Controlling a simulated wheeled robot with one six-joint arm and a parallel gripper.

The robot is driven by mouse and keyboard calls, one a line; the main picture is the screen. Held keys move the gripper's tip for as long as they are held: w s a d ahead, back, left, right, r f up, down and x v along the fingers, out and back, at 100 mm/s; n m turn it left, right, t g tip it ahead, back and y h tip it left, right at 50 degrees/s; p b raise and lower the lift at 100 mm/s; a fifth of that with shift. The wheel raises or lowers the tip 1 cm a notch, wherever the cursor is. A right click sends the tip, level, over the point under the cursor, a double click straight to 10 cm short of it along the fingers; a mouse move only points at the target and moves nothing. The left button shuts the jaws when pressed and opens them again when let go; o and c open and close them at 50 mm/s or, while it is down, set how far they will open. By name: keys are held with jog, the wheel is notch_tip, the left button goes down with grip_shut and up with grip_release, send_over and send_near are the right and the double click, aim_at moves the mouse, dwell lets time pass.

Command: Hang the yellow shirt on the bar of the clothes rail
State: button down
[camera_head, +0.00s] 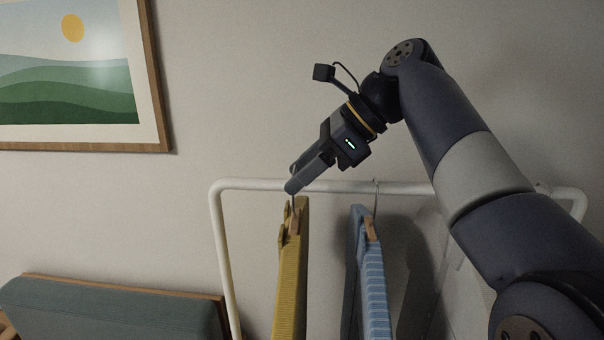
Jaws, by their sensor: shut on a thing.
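The yellow shirt (291,275) hangs from a wooden hanger, seen nearly edge-on, left of centre in the head view. My gripper (292,187) is shut on the hanger's metal hook, just above the shirt. The white bar (335,187) of the clothes rail runs across the view at about the height of my fingertips. My fingers cover the top of the hook, so I cannot tell whether it rests over the bar or is in front of it. The shirt's lower part is cut off by the frame's bottom edge.
A blue striped shirt (371,275) hangs by its hook on the bar, right of the yellow one with a gap between. The rail's left upright (222,265) stands left. A green padded seat (110,308) is at lower left. A framed picture (75,75) hangs on the wall.

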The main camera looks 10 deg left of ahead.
jog(key=shift+w+a, duration=0.1)
jog(key=shift+w, duration=1.9)
jog(key=shift+s+f+b, duration=0.1)
jog(key=shift+f+b, duration=0.4)
jog(key=shift+f, duration=0.85)
jog(key=c, duration=0.6)
grip_release()
jog(key=p+v, duration=0.2)
jog(key=v, duration=0.8)
jog(key=shift+d+r+p, duration=0.25)
jog(key=shift+d+p, duration=0.05)
jog(key=shift+a, duration=0.1)
